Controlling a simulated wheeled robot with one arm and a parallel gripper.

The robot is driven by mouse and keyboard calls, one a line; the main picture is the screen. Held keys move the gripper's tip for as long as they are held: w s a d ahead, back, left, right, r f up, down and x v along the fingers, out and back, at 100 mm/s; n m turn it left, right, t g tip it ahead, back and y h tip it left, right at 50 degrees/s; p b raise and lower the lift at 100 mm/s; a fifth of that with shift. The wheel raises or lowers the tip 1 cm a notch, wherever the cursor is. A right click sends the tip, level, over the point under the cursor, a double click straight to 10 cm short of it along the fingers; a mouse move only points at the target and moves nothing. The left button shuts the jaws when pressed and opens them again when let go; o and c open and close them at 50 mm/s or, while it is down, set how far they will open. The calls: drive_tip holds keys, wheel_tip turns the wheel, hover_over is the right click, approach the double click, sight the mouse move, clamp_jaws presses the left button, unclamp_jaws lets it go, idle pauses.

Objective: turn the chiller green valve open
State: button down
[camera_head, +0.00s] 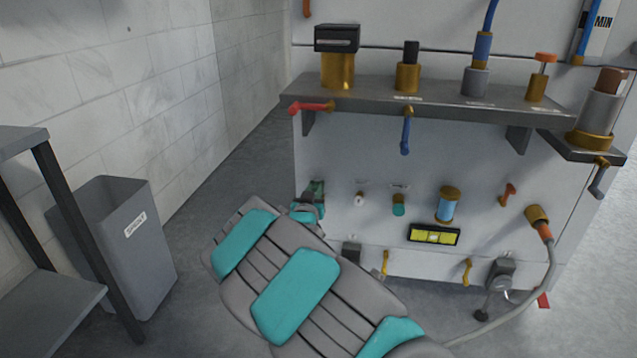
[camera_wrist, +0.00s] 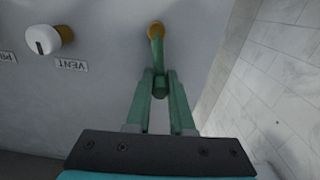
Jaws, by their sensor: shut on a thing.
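The green valve (camera_wrist: 157,48) shows in the wrist view as a green handle hanging from a brass fitting (camera_wrist: 155,28) on the pale panel. My gripper (camera_wrist: 161,76) is shut on this handle, one finger on each side of its lower part. In the head view my arm reaches to the lower left of the panel, where my gripper (camera_head: 312,198) is at the valve. My arm and gripper mostly hide the valve there, so its exact angle cannot be told from that view.
A white knob (camera_wrist: 43,39) marked VENT sits beside the valve. Other fittings include a teal one (camera_head: 398,207) and a blue cylinder (camera_head: 447,205). A shelf (camera_head: 440,97) with red and blue handles juts out above. A grey bin (camera_head: 140,262) stands left, with clear floor between.

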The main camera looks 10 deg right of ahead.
drive_tip(key=w+a+f+n+p, duration=0.1)
drive_tip(key=a+f+n+p, duration=0.3)
drive_tip(key=n+p, duration=0.6)
drive_tip(key=shift+w+f+n, duration=0.25)
drive_tip(key=shift+f+n, duration=0.3)
drive_tip(key=shift+n, duration=2.15)
drive_tip(key=shift+f, duration=0.1)
drive_tip(key=c, duration=0.8)
unclamp_jaws()
drive_tip(key=shift+v, duration=3.95)
